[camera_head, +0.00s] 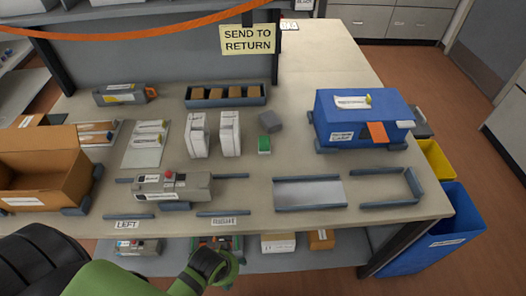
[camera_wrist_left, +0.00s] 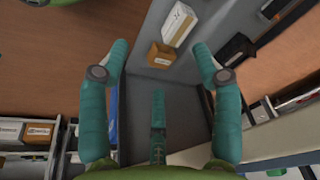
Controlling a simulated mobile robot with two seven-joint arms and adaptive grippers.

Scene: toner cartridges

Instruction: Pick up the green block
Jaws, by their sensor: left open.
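My left arm comes in low at the bottom of the head view, at the table's front side, well short of the block. My left gripper (camera_wrist_left: 160,52) shows in the left wrist view with its fingers spread and nothing between them. It points toward the shelf below the tabletop. My right gripper is not in view.
The table (camera_head: 245,190) carries a grey cartridge (camera_head: 172,187) in front, two white boxes (camera_head: 230,133), a blue machine (camera_head: 362,120) and an orange-brown bin (camera_head: 40,170). A long tray (camera_head: 225,102) stands behind. A white box (camera_wrist_left: 178,25) and a brown box (camera_wrist_left: 160,55) sit on the lower shelf.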

